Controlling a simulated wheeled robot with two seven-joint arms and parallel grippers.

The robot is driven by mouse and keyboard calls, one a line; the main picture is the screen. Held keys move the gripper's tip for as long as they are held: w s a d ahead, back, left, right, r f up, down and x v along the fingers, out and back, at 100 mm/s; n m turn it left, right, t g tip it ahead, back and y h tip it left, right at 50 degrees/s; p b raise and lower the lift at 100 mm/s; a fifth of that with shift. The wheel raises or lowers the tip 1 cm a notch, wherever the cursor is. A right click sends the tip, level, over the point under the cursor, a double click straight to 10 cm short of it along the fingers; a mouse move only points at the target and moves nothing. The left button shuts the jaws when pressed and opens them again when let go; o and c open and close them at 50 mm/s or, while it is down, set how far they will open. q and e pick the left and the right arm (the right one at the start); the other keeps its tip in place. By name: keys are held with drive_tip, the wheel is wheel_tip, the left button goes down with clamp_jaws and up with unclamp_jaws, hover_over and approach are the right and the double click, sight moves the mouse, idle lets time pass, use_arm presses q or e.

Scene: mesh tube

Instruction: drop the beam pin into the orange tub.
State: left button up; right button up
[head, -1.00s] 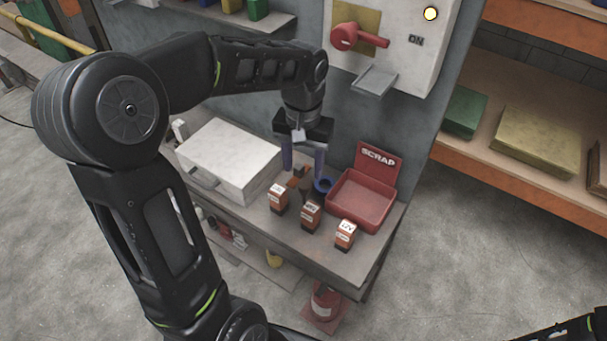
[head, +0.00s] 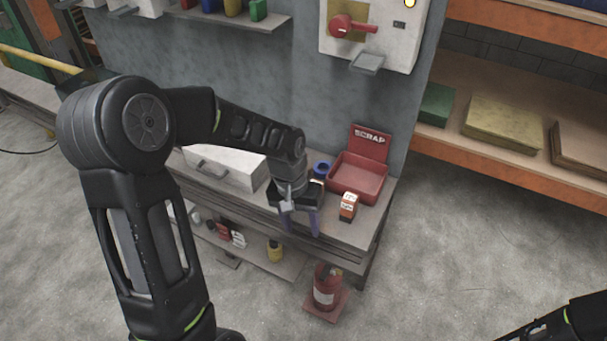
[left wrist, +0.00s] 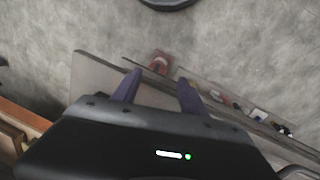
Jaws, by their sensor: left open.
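My left gripper (head: 301,232) points down at the front edge of the workbench, with its purple fingers apart. In the left wrist view its fingers (left wrist: 160,78) are open with nothing between them. I cannot make out a beam pin in either view. I see no tub that is clearly orange; a red tray marked SCRAP (head: 362,180) stands at the bench's right end, behind and right of the gripper. A blue round piece (head: 321,169) sits just left of the tray. My gripper hides part of the bench top. My right gripper does not show.
A white case (head: 225,168) lies on the bench's left. A switch box with a red lever (head: 352,27) hangs above.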

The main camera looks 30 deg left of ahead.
use_arm(q)
drive_tip(key=s+d+f+h, duration=0.1)
drive_tip(key=s+d+f, duration=0.7)
drive_tip(key=d+f, duration=0.1)
drive_tip(key=s+d+f+h, duration=0.1)
drive_tip(key=s+d+f, duration=0.6)
drive_tip(key=f, duration=0.5)
drive_tip(key=shift+s+d+m+t+h, duration=0.3)
drive_tip(key=shift+s+d, duration=0.1)
drive_tip(key=shift+d, duration=0.75)
drive_tip(key=shift+f, duration=0.1)
